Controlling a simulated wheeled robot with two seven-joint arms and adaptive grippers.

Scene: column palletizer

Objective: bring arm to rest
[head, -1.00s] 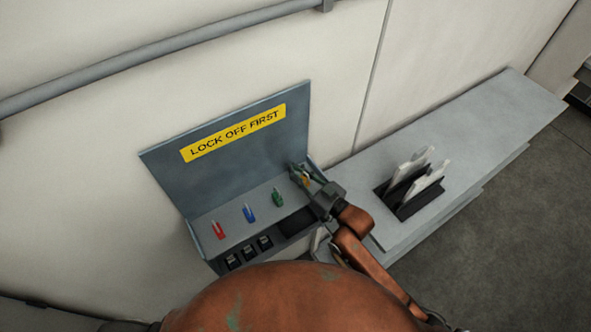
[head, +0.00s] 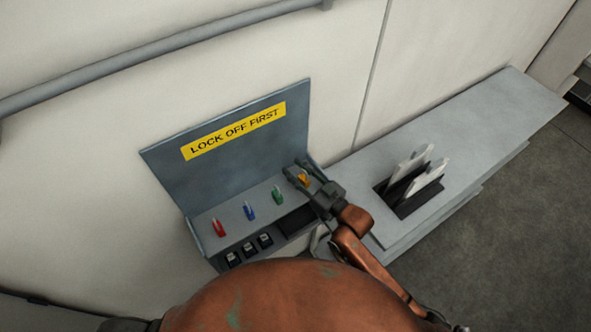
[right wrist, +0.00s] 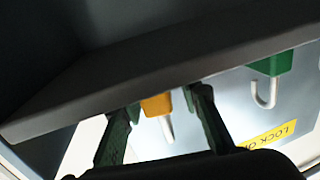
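My right gripper (head: 298,170) reaches in from the lower right to the right end of the lock box shelf. Its two fingers are spread, one on each side of a yellow padlock (head: 303,179). In the right wrist view the yellow padlock (right wrist: 157,105) shows between the open fingers (right wrist: 165,112), with visible gaps beside it. The padlock's pale shackle points toward the bottom of that view. My left gripper is not in view.
A red padlock (head: 219,228), a blue padlock (head: 249,212) and a green padlock (head: 278,195) stand on the grey box (head: 233,224) left of the gripper. Right of my arm, a black rack (head: 420,203) holds white tags (head: 427,175) on a grey ledge (head: 480,130).

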